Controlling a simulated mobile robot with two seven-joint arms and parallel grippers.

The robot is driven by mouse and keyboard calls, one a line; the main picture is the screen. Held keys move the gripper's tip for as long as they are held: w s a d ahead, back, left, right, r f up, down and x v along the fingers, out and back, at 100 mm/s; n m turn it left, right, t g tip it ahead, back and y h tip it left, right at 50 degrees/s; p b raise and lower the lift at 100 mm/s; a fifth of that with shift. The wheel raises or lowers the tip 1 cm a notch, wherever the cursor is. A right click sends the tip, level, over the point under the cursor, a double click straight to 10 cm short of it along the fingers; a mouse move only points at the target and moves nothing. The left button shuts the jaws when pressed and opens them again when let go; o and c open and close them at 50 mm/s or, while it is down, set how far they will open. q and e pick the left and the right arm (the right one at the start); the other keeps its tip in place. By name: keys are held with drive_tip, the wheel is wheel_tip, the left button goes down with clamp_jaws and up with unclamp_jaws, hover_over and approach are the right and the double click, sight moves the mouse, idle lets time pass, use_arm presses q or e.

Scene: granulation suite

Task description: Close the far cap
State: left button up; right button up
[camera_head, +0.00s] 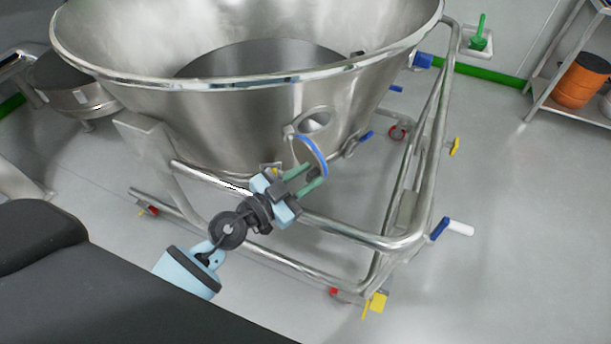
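A large steel bowl (230,115) stands in a tubular frame. Its lower wall has a round port (315,121), uncovered. A round cap with a blue rim (313,153) is swung out from the port, seen nearly edge-on. My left gripper (309,177) reaches up from the lower left to the cap's lower part. Its two green fingers are spread apart, with a small dark part of the cap near or between them; contact cannot be told. A second cap cannot be clearly made out. My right gripper is not in view.
The frame's steel rail (350,236) runs just below my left gripper. A blue-and-white handle (452,228) sticks out on the right. An orange drum (581,82) stands on a shelf at the upper right.

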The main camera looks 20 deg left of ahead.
use_arm(q)
clamp_jaws()
